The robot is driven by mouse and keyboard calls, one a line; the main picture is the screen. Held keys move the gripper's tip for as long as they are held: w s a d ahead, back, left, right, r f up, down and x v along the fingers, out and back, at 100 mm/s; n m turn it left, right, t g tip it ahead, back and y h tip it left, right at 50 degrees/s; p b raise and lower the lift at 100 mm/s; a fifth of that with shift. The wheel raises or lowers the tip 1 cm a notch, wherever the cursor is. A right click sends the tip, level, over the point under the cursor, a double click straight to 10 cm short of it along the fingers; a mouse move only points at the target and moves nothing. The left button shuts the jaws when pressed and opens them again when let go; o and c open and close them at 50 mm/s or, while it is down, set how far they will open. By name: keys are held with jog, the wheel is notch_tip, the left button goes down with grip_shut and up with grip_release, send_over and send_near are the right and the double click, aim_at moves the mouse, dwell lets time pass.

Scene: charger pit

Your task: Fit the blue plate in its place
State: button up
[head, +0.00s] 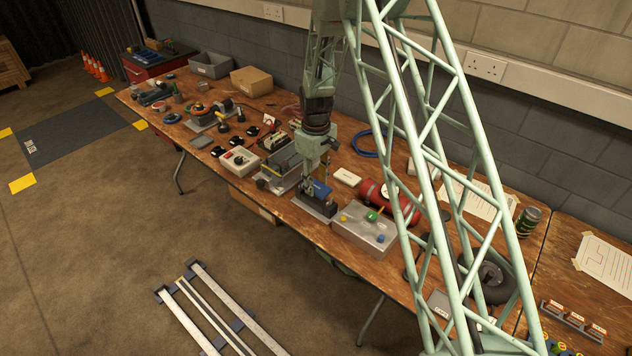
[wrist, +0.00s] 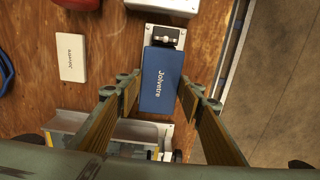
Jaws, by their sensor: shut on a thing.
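The blue plate (wrist: 158,82), with white lettering, lies between the two fingers of my gripper (wrist: 160,98) in the wrist view. My gripper is shut on its sides. In the head view my gripper (head: 324,172) points down at the workbench, and the blue plate (head: 320,188) shows just below it. The plate is over a dark fixture (head: 318,207) on a grey base near the front edge. A metal end with a dark clamp (wrist: 163,38) shows beyond the plate in the wrist view. The plate hides what lies under it; I cannot tell whether it is seated.
A grey box with coloured buttons (head: 364,232) stands right of the fixture, with a red cylinder (head: 388,199) behind it. A white labelled box (wrist: 72,57) lies nearby.

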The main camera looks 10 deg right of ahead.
aim_at(316, 186)
jog(key=shift+f+b, duration=0.3)
jog(key=shift+f, duration=0.75)
jog(key=shift+f+b, duration=0.85)
jog(key=shift+f, duration=0.5)
dwell(1.7)
jog(key=o, duration=1)
jog(key=shift+c, duration=0.2)
jog(key=shift+r, duration=0.1)
jog(key=shift+r, duration=5.95)
